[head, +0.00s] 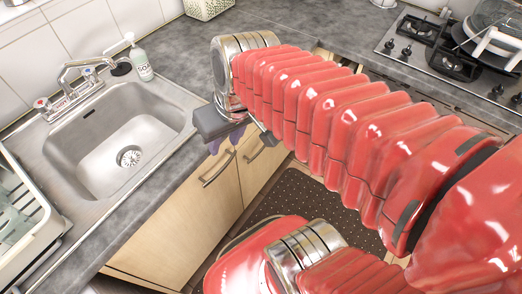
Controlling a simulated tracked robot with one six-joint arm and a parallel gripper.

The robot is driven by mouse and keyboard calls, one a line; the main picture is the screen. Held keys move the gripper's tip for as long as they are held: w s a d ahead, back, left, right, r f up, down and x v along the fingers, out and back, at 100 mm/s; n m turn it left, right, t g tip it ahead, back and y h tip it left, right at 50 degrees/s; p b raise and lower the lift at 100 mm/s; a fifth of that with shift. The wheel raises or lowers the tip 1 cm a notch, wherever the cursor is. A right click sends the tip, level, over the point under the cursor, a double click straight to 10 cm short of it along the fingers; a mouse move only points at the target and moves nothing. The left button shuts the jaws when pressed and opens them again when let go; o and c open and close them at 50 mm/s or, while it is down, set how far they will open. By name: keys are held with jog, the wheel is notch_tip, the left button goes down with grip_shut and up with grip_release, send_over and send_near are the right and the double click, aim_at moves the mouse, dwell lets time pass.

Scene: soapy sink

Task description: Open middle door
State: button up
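Pale wooden cabinet doors stand under the sink counter. One door (180,226) has a metal bar handle (217,171) and looks closed. To its right is another door (259,174) with its own handle (255,153), partly behind my arm. I cannot tell for sure which is the middle door. My gripper (226,141) is at the counter's front edge, just above the first handle in the picture. Its small purple fingers look apart, with nothing seen between them. Whether they touch the handle cannot be told.
A steel sink (120,139) with a faucet (82,80) and a soap bottle (141,62) is at the left. A dish rack (30,225) stands at the left edge. A gas hob (450,45) is at the upper right. A dark dotted mat (300,203) lies on the floor.

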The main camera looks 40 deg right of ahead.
jog(key=w+d+f+m+y, duration=0.2)
jog(key=w+d+f+y, duration=0.3)
jog(key=f, duration=0.5)
jog(key=w+d+f+m+y, duration=0.3)
jog(key=d+f+y, duration=0.3)
jog(key=f, duration=0.4)
jog(key=m+t+h, duration=0.6)
jog(key=m+t, duration=0.3)
jog(key=t, duration=0.4)
send_near(261, 149)
jog(key=s+d+f, duration=0.1)
jog(key=s, duration=0.3)
jog(key=shift+w+d+f, duration=0.15)
jog(key=shift+w+d, duration=0.05)
jog(key=shift+w, duration=0.1)
jog(key=shift+r+x, duration=0.1)
jog(key=shift+x, duration=3.35)
jog(key=shift+r+x, duration=0.15)
jog(key=shift+x, duration=3.25)
